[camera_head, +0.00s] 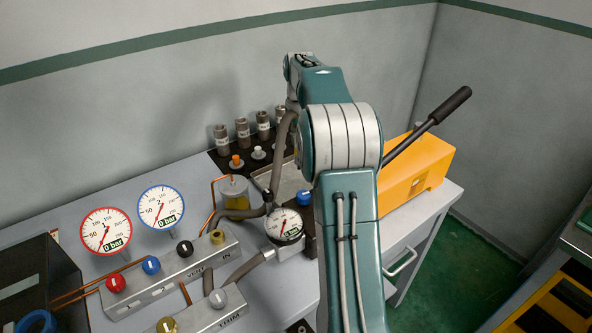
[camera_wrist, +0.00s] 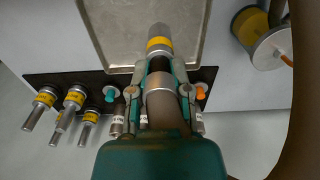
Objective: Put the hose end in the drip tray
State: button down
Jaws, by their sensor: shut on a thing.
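In the wrist view my gripper (camera_wrist: 159,90) is shut on the hose end, a grey metal fitting (camera_wrist: 158,40) with a yellow band. The fitting points away from my gripper. Its tip overlaps the near edge of the drip tray (camera_wrist: 110,35), a shallow beige-grey metal tray; I cannot tell whether it touches it. In the head view the tray (camera_head: 287,184) shows partly on the bench, left of my arm. The brown-grey hose (camera_head: 281,150) hangs down beside my arm there. My gripper and the hose end are hidden behind my arm in the head view.
A dark rack (camera_wrist: 60,82) with several metal couplings and coloured plugs lies beside the tray. A yellow-banded cylinder (camera_wrist: 258,38) stands right of it in the wrist view. Gauges (camera_head: 105,231), a valve manifold (camera_head: 172,277) and a yellow long-handled pump box (camera_head: 418,172) crowd the bench.

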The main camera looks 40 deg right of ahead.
jog(key=f, duration=0.2)
jog(key=a+f, duration=0.1)
jog(key=f, duration=0.1)
jog(key=shift+s+a+f, duration=0.1)
jog(key=shift+f, duration=0.25)
jog(key=f, duration=0.1)
jog(key=d+f, duration=0.1)
jog(key=f, duration=0.2)
jog(key=shift+d+f, duration=0.25)
jog(key=shift+f, duration=0.15)
jog(key=shift+a, duration=0.5)
jog(key=c, duration=0.6)
grip_release()
jog(key=shift+o, duration=0.2)
jog(key=shift+d+f, duration=0.1)
jog(key=shift+d, duration=0.1)
jog(key=shift+d, duration=0.15)
notch_tip(320, 180, up, 12)
jog(key=shift+r, duration=0.15)
